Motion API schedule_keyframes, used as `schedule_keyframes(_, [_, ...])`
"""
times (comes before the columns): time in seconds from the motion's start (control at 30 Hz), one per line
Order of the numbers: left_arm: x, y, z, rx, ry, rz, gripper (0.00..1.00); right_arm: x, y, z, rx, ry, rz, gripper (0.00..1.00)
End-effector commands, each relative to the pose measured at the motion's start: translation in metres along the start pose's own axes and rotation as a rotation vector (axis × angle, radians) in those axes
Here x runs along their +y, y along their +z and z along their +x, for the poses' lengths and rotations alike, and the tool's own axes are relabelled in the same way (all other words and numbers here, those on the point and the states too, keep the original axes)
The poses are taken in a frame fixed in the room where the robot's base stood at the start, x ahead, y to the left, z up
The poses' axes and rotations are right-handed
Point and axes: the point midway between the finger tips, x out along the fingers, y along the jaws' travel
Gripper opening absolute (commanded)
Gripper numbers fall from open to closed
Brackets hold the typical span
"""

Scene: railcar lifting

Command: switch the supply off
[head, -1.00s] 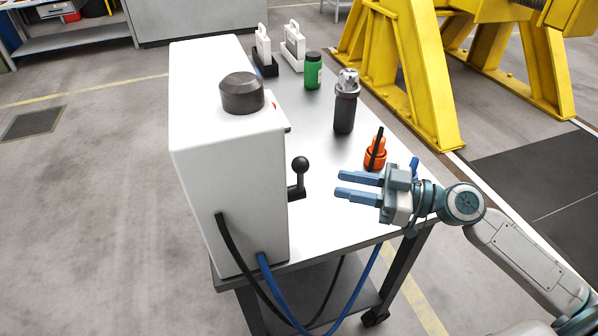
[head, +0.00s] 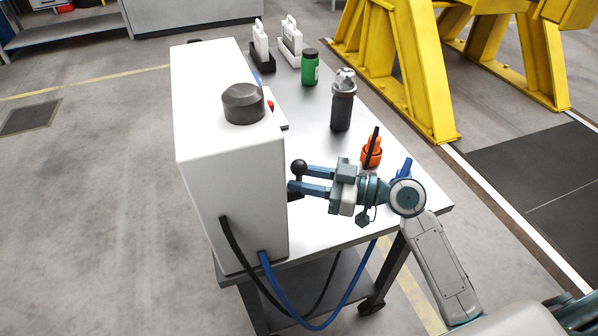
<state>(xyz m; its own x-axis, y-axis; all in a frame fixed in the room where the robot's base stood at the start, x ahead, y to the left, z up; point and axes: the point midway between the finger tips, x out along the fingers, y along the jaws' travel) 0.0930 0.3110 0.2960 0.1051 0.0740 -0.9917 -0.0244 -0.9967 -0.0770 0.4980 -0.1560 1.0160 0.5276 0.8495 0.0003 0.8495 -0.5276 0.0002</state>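The supply is a white box (head: 232,185) with a dark round cap (head: 243,103) on top, standing on the left side of a grey cart (head: 345,222). A black lever with a ball knob (head: 298,168) sticks out of its right side. My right gripper (head: 300,179) comes in from the right with its blue fingertips at the lever, close to the box. The fingers are apart, and the knob shows at the upper fingertip. The lever's stem is mostly hidden behind the fingers, so I cannot tell whether they touch it. My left gripper is not in view.
On the cart stand an orange item (head: 371,154), a dark bottle (head: 342,105), a green jar (head: 309,68) and white-handled items (head: 291,42) at the back. Black and blue hoses (head: 318,327) hang from the box. Yellow stands (head: 400,75) rise beyond the cart.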

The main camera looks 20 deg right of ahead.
Motion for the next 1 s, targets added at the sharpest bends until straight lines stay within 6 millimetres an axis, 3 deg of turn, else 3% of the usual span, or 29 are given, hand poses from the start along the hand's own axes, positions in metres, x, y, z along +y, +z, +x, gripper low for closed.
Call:
schedule_keyframes(0.2, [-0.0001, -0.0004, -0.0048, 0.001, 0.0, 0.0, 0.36, -0.0004, -0.001, 0.011, 0.001, -0.001, 0.001, 0.3])
schedule_keyframes(0.53, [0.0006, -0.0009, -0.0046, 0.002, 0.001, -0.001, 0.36, -0.0005, 0.0, 0.0125, 0.0, -0.001, 0.0, 0.3])
schedule_keyframes(0.7, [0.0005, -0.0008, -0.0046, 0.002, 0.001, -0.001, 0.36, -0.0005, -0.0001, 0.0124, 0.0, -0.001, 0.0, 0.0])
schedule_keyframes(1.0, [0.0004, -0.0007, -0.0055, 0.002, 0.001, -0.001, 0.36, 0.0009, -0.0006, 0.0132, -0.004, -0.001, 0.005, 0.0])
